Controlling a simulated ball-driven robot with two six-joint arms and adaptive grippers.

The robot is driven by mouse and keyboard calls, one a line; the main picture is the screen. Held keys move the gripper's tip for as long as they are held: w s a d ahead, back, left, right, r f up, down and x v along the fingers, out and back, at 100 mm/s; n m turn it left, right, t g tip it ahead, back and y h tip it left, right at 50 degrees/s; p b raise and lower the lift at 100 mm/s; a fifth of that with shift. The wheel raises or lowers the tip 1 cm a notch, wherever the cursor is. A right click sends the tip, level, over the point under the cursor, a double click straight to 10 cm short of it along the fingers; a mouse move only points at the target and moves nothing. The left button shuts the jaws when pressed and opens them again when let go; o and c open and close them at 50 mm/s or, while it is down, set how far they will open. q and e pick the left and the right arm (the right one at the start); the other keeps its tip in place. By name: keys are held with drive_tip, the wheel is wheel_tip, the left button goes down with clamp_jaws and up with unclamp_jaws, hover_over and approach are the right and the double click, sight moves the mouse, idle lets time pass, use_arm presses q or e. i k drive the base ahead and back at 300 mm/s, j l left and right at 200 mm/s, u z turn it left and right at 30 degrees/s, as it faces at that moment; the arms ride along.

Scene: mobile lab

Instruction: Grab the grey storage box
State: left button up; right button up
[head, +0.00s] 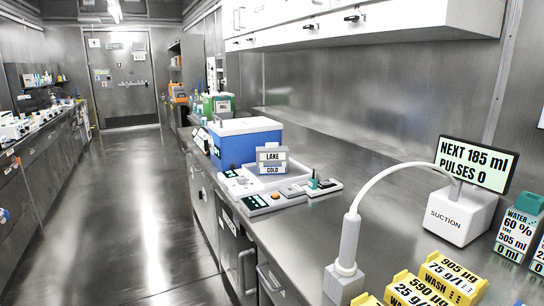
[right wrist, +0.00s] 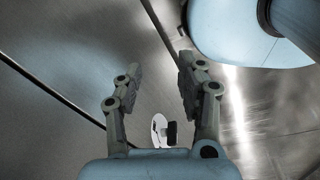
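A small grey box (head: 284,158) labelled "LAKE" and "COLD" stands on a white tray-like device on the right-hand counter in the head view. It is the only thing I see that could be the grey storage box, but I cannot be sure. My right gripper (right wrist: 160,66) shows only in the right wrist view. Its two fingers are apart with nothing held between them, and a bare metal surface lies beyond. The grey box is not in the right wrist view. My left gripper is in neither view.
A blue box with a white lid (head: 250,146) stands just behind the grey box. Small devices (head: 270,200) lie in front. A white suction unit (head: 461,212) with a curved tube and yellow wash boxes (head: 452,277) are nearer. The aisle floor (head: 140,200) at left is clear.

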sight(271, 159)
drive_tip(key=i+j+u, duration=0.1)
drive_tip(key=i+j, duration=0.15)
drive_tip(key=i+j+u, duration=0.15)
drive_tip(key=i, duration=0.3)
drive_tip(key=i+j+u, duration=0.35)
drive_tip(key=i+j, duration=0.5)
drive_tip(key=i+l+u, duration=0.15)
drive_tip(key=i+l, duration=0.15)
drive_tip(key=i, duration=0.15)
